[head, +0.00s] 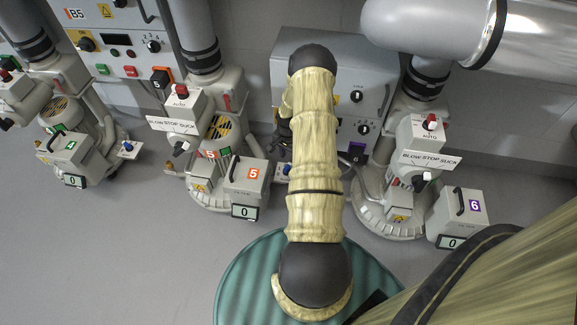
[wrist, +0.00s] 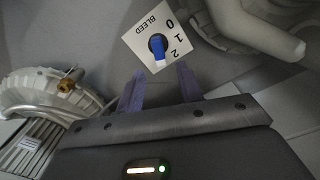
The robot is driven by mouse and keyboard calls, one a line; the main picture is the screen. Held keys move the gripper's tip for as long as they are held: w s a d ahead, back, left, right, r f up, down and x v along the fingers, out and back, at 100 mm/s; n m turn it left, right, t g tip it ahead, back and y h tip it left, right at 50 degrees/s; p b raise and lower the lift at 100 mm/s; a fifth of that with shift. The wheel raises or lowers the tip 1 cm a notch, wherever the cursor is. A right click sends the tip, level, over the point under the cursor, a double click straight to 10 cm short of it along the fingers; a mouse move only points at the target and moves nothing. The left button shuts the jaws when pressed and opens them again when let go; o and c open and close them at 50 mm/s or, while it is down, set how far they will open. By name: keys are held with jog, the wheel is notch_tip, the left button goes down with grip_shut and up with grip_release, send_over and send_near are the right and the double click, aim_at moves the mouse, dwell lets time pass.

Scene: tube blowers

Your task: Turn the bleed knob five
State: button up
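The bleed knob (wrist: 157,47) is blue with a pale end, on a white plate (wrist: 146,24) marked BLEED, 0, 1 and 2. It is ahead of my gripper (wrist: 160,86) in the wrist view, its pale end toward the fingers. The two fingers are apart with nothing between them and do not touch the knob. My arm hides most of that plate and my fingers there.
Blower four (head: 70,145) stands at left and blower six (head: 395,195) at right. A grey control cabinet (head: 365,75) is behind my arm. A ribbed green drum top (head: 240,280) is below it. In the wrist view, a pale housing (wrist: 40,92) with a brass fitting (wrist: 66,86) is at left.

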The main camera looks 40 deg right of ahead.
aim_at(287, 169)
notch_tip(287, 169, down, 5)
jog(key=shift+f+b, duration=0.15)
jog(key=shift+b, duration=0.8)
grip_shut()
